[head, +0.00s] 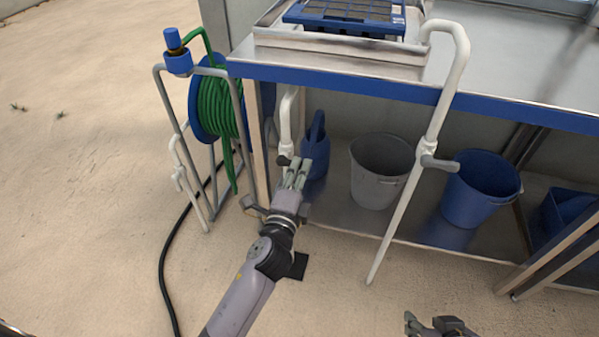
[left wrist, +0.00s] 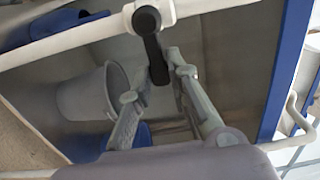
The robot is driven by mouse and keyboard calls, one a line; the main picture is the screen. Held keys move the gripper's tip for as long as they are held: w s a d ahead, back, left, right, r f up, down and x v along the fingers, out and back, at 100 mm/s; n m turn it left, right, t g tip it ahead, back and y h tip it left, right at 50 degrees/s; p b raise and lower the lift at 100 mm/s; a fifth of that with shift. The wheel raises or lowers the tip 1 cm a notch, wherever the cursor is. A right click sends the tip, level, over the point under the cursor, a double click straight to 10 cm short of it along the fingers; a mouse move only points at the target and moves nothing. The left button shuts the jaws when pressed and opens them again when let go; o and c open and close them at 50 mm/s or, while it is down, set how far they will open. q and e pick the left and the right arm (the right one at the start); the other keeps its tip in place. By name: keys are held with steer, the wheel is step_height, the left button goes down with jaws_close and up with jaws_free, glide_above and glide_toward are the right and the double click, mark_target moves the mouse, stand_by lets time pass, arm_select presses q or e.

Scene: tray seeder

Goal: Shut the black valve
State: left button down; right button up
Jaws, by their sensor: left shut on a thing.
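The black valve shows in the left wrist view as a dark lever (left wrist: 152,42) on a white pipe (left wrist: 85,37). The lever stands out crosswise to that pipe. My left gripper (left wrist: 160,72) has its fingers on either side of the lever's end and is shut on it. In the head view my left gripper (head: 297,172) is at the lower end of the short white pipe (head: 287,115) under the bench, and the lever is mostly hidden there. My right gripper (head: 435,324) is at the bottom edge, partly cut off, away from the valves; its opening is unclear.
A taller white pipe with a grey lever (head: 438,162) stands right of my left arm. A grey bucket (head: 372,190) and a blue bucket (head: 466,205) stand on the lower shelf. A green hose reel (head: 215,105) stands at left. The bench edge (head: 350,86) is above the gripper.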

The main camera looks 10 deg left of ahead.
stand_by(0.3)
arm_select(q)
steer(key=c, duration=1.5)
jaws_free()
steer(key=shift+r, duration=0.1)
steer(key=shift+s, duration=0.1)
steer(key=s, duration=1.1)
steer(key=shift+s+a, duration=0.2)
steer(key=shift+s, duration=0.2)
